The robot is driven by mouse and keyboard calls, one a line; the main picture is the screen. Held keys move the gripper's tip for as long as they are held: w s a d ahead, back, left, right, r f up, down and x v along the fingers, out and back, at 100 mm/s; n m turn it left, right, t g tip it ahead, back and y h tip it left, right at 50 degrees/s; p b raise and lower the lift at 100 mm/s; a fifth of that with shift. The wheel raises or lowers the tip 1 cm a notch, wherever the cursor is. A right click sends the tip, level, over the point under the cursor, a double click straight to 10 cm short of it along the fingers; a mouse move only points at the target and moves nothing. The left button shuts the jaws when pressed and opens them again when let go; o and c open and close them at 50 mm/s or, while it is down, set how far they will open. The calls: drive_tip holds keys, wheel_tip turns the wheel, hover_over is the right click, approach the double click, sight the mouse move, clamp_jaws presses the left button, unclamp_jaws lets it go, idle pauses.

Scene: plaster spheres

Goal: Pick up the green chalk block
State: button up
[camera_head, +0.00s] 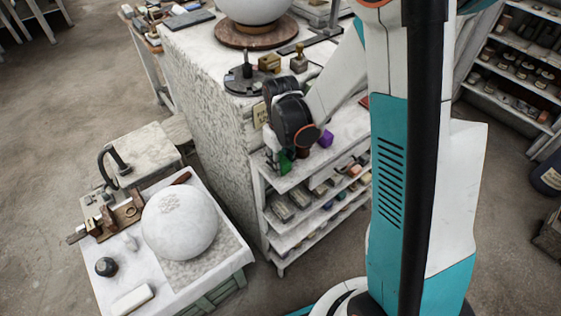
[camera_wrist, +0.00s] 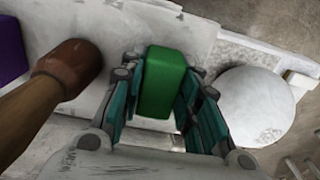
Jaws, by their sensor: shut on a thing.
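The green chalk block (camera_wrist: 164,82) sits between the two teal-padded fingers of my gripper (camera_wrist: 160,105) in the wrist view. The fingers are shut on it from both sides. In the head view the block (camera_head: 286,162) shows as a small green patch at the left end of the top of a white shelf unit. My gripper (camera_head: 274,160) is there too, partly hidden by my dark wrist. I cannot tell whether the block is touching the shelf top.
A brown wooden-handled tool (camera_wrist: 72,65) lies left of the block, with a purple block (camera_wrist: 10,48) beyond it. The purple block also shows in the head view (camera_head: 326,138). A large plaster sphere (camera_head: 180,222) rests on a lower table at left. Shelves below hold several blocks.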

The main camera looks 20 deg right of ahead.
sight(281, 159)
drive_tip(key=shift+r, duration=0.15)
wheel_tip(281, 159, up, 20)
drive_tip(key=p, duration=0.5)
drive_tip(key=shift+f, duration=0.2)
idle(0.3)
